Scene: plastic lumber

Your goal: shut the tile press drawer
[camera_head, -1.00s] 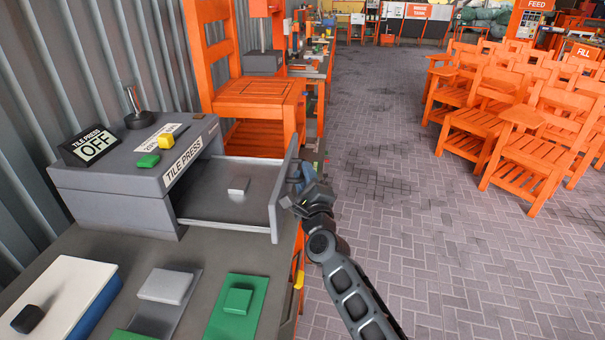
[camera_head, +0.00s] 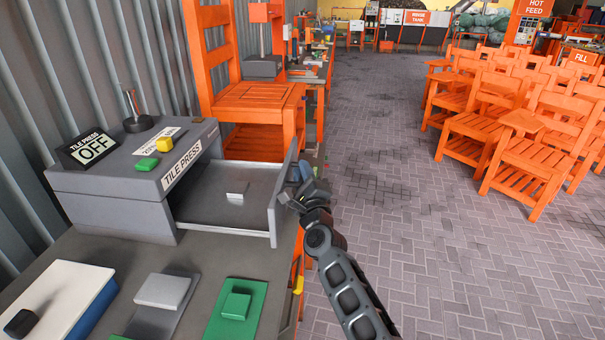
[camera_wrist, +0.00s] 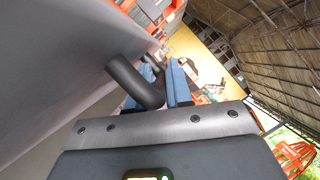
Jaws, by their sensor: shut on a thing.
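My gripper (camera_head: 301,178) is at the outer face of the drawer front. In the wrist view, its blue fingers (camera_wrist: 165,82) are closed around the dark bent handle (camera_wrist: 135,83) beside the grey drawer front (camera_wrist: 60,60). The drawer front partly hides the fingertips in the head view.
A grey block (camera_head: 163,290), a green block (camera_head: 236,305) and a blue-white pad (camera_head: 62,298) lie on the bench (camera_head: 60,255). An orange chair (camera_head: 255,100) stands behind the press. Several orange chairs (camera_head: 525,130) stand at right. The paved floor (camera_head: 400,230) between is clear.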

